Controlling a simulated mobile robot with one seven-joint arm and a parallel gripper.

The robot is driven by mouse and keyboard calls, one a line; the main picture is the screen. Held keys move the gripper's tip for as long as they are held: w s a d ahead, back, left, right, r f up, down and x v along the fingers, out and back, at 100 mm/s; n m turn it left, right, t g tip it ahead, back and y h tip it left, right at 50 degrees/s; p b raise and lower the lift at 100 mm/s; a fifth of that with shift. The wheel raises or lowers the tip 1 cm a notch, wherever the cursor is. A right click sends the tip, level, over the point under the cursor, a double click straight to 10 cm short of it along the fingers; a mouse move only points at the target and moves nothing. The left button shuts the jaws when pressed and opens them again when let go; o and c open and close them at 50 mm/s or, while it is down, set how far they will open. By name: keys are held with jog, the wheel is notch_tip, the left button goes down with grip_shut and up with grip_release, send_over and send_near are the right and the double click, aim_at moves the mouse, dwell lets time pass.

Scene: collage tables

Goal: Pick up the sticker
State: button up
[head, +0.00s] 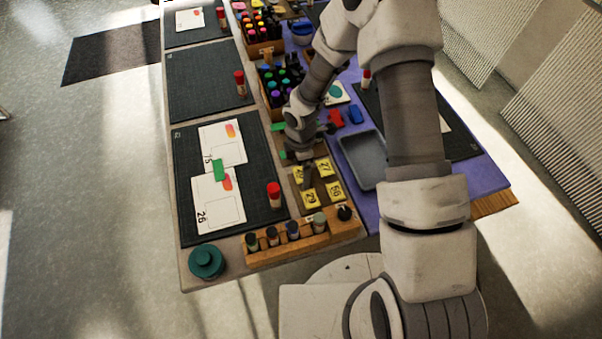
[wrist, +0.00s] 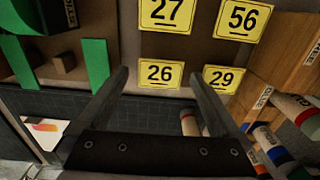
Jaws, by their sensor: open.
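Several yellow number stickers lie on a brown board (head: 322,182). In the wrist view they are sticker 27 (wrist: 166,12), sticker 56 (wrist: 243,19), sticker 26 (wrist: 160,74) and sticker 29 (wrist: 222,78). In the head view they form a small grid, with 27 (head: 325,167) and 56 (head: 336,191) on the right and 29 (head: 311,199) at lower left. My gripper (wrist: 158,75) is open and empty, with its fingers spread on either side of sticker 26 in the wrist view. I cannot tell its height above the board.
A wooden rack (head: 300,237) with several bottles stands at the front edge. White cards (head: 217,201) lie on a dark mat (head: 262,225) at left, with a red-capped glue stick (head: 274,194). A grey tray (head: 364,160) is at right. Green strips (wrist: 97,62) are left of the stickers.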

dwell(0.3)
jog(key=c, duration=0.8)
jog(key=shift+c, duration=0.2)
